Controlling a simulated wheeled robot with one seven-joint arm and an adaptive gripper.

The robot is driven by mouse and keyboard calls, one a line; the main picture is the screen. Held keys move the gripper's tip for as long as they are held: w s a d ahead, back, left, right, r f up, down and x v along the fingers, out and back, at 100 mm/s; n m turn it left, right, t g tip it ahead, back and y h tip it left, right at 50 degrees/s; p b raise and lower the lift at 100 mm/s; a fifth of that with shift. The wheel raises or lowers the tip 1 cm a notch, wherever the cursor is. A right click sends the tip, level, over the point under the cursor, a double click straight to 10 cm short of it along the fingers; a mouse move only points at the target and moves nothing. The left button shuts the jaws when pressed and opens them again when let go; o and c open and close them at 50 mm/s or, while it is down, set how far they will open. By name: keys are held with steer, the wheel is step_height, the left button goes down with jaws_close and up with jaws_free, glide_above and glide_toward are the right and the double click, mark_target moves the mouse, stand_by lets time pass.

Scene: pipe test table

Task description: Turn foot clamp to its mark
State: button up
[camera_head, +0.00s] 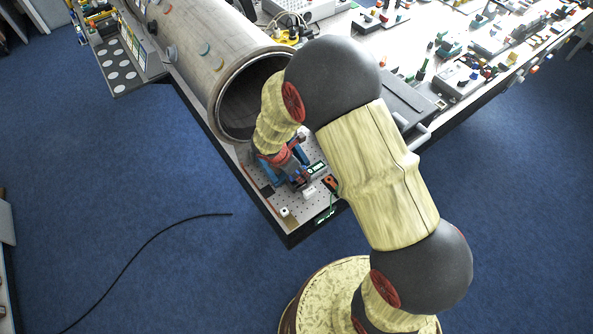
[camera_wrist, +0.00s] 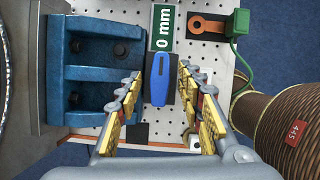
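In the wrist view, a blue-topped, dark-sided clamp lever (camera_wrist: 158,82) lies beside a blue foot bracket (camera_wrist: 90,68) with dark bolts. My gripper (camera_wrist: 161,76) is open, one finger on each side of the lever, with thin gaps visible on both sides. Whether the fingertips reach down to its height I cannot tell. In the head view, my gripper (camera_head: 289,163) is over the plate, and the green label (camera_head: 316,168) shows; my arm hides most of the clamp.
A large pipe (camera_head: 215,65) lies behind the clamp. On the perforated plate are an orange lever piece (camera_wrist: 208,25) and a green block (camera_wrist: 238,22) with a cable. A brown ribbed cylinder (camera_wrist: 285,110) is at right in the wrist view. Blue floor surrounds the table corner.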

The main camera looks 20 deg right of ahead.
steer(key=shift+c, duration=1.2)
jaws_close()
steer(key=shift+m, duration=0.3)
steer(key=m, duration=0.1)
steer(key=m+g, duration=0.1)
steer(key=m, duration=0.1)
steer(key=shift+w+m+g+h+p, duration=0.2)
steer(key=shift+m+g+h+p, duration=0.1)
steer(key=shift+p, duration=0.1)
steer(key=m, duration=0.2)
steer(key=m+g, duration=0.1)
steer(key=m, duration=0.1)
steer(key=shift+w+g, duration=0.15)
steer(key=shift+g, duration=0.15)
steer(key=m, duration=0.2)
steer(key=m+g+y, duration=0.1)
steer(key=m, duration=0.2)
steer(key=shift+w+d+g, duration=0.1)
steer(key=shift+g, duration=0.2)
steer(key=shift+d+m+g+y, duration=0.1)
steer(key=shift+m+g+y, duration=0.25)
steer(key=shift+m, duration=0.8)
steer(key=shift+m+g+y, duration=0.15)
steer(key=shift+m+y, duration=0.4)
steer(key=shift+m, duration=0.6)
